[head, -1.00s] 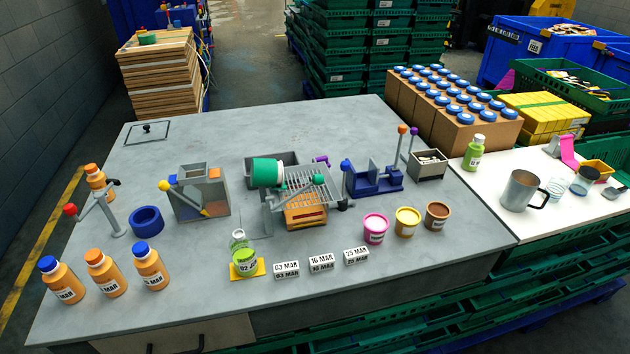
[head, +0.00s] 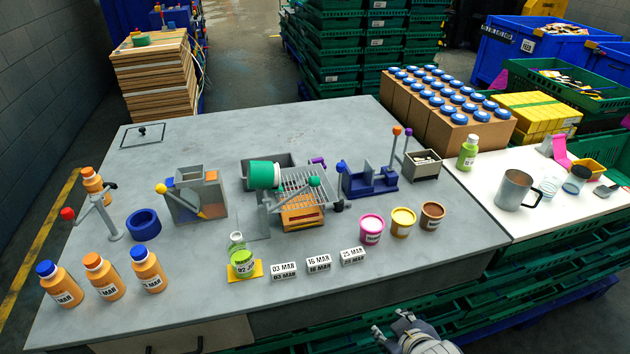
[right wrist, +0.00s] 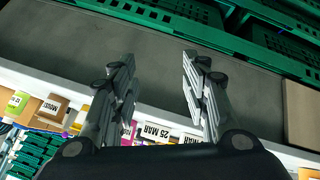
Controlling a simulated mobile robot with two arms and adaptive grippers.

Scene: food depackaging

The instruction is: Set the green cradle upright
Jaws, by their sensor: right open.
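The green cradle (head: 264,175) lies on its side on the grey rack stand at the middle of the table, and a pale rim shows at its right end. My right gripper (head: 392,324) is low in the head view, in front of the table's near edge and well away from the cradle. In the right wrist view its two fingers (right wrist: 158,80) are apart with nothing between them. My left gripper is not in view.
A blue fixture (head: 370,181) stands right of the rack. The back left of the table (head: 230,130) is mostly clear.

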